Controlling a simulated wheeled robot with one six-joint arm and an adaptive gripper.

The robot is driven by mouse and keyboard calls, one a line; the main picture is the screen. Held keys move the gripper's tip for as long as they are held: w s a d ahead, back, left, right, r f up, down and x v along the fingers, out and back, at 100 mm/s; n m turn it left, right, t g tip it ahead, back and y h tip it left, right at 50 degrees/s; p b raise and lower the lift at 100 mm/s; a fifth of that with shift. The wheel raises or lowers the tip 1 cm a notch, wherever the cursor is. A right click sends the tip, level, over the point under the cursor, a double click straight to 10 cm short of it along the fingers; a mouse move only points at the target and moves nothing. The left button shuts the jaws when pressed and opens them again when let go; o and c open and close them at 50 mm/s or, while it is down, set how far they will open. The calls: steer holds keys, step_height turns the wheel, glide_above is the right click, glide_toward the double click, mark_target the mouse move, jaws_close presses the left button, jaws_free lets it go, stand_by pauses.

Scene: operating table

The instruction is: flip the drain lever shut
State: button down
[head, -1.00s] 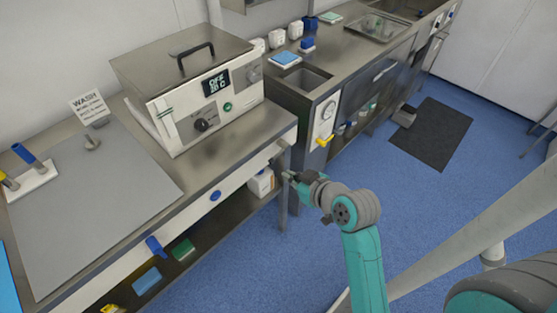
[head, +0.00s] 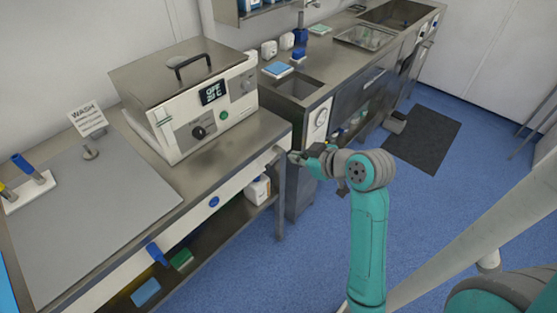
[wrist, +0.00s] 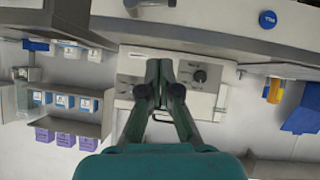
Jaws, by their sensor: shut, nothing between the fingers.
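My gripper (head: 298,158) is shut and empty at the right end of the bench front, left of the basin cabinet's white panel (head: 316,122). In the wrist view, its closed fingers (wrist: 165,72) show before the bath front, with nothing between them. A small pale fitting (head: 279,151) sits on the bench front close to my fingertips. I cannot tell whether it is a lever. The yellow lever under the panel's gauge, visible earlier, is now hidden behind my gripper and arm. No readable label tells which one is the drain lever.
The heated bath (head: 190,100) stands on the bench. A blue button (head: 214,201) and a blue handle (head: 156,252) are on the bench front. A white jug (head: 258,190) is on the lower shelf. The blue floor at right is open around a dark mat (head: 422,134).

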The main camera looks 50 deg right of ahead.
glide_above(276, 159)
steer(key=s+a, duration=0.2)
step_height(276, 159, down, 6)
steer(key=shift+s+f, duration=0.1)
steer(key=shift+f, duration=0.85)
steer(key=shift+d+f, duration=0.15)
steer(key=shift+f, duration=0.55)
steer(key=shift+f+n+h, duration=0.35)
steer(key=shift+n+h, duration=0.05)
step_height(276, 159, down, 6)
steer(key=d+n+t+h, duration=0.2)
steer(key=n+h, duration=0.4)
steer(key=shift+w, duration=0.2)
steer(key=shift+d+f, duration=0.15)
stand_by(0.4)
